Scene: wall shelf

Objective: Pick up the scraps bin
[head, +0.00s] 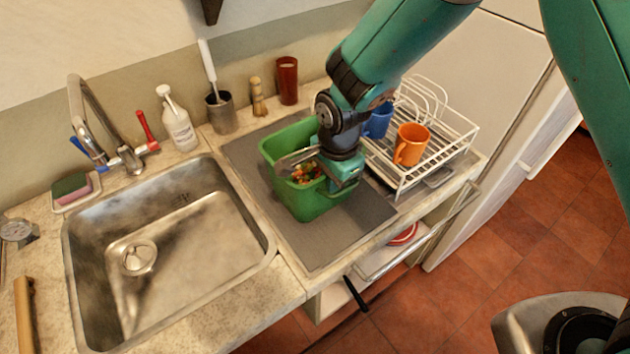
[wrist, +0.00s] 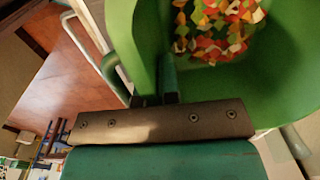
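The scraps bin (head: 300,201) is an open green tub standing upright on a dark grey mat (head: 352,222) on the counter, right of the sink. Colourful scraps (head: 307,172) lie inside it. My gripper (head: 325,181) is over the bin's right side and hides part of the rim and the contents. In the wrist view, the bin (wrist: 285,85) fills the right side, with orange, white and green scraps (wrist: 218,28) in it. My gripper's fingers (wrist: 153,98) are close together, one on each side of the bin's wall, and look shut on it.
A white dish rack (head: 440,155) with an orange mug (head: 411,145) and a blue mug (head: 378,121) stands close on the right. The steel sink (head: 190,240) is on the left. A utensil pot (head: 221,113), brush (head: 257,97) and brown cup (head: 288,80) stand behind.

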